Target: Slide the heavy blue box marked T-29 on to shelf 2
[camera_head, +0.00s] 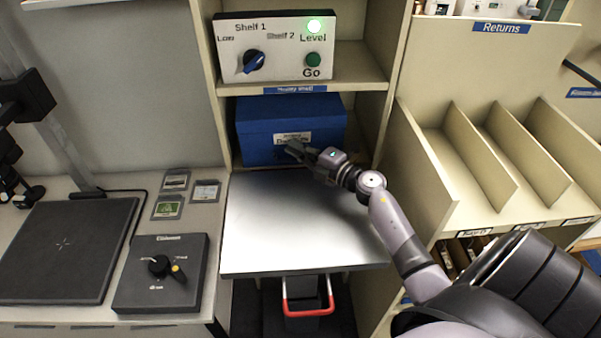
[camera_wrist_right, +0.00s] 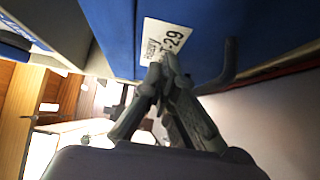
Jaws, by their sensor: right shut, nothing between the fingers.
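The blue box (camera_head: 265,125) sits in the lower shelf bay, behind the bare metal platform (camera_head: 290,225). Its white front label is partly hidden in the head view; in the wrist view the label (camera_wrist_right: 165,36) shows "-29" on the blue box (camera_wrist_right: 110,25). My right gripper (camera_head: 293,149) is shut and empty at the front of the box, by the label; it also shows in the wrist view (camera_wrist_right: 160,75). A dark bent handle (camera_wrist_right: 231,62) is beside the fingers, not between them. I cannot tell whether the fingertips touch the box. My left gripper is not in view.
A red handle (camera_head: 308,311) is below the platform. Returns dividers (camera_head: 480,155) stand right; a dark control box (camera_head: 162,275) is left.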

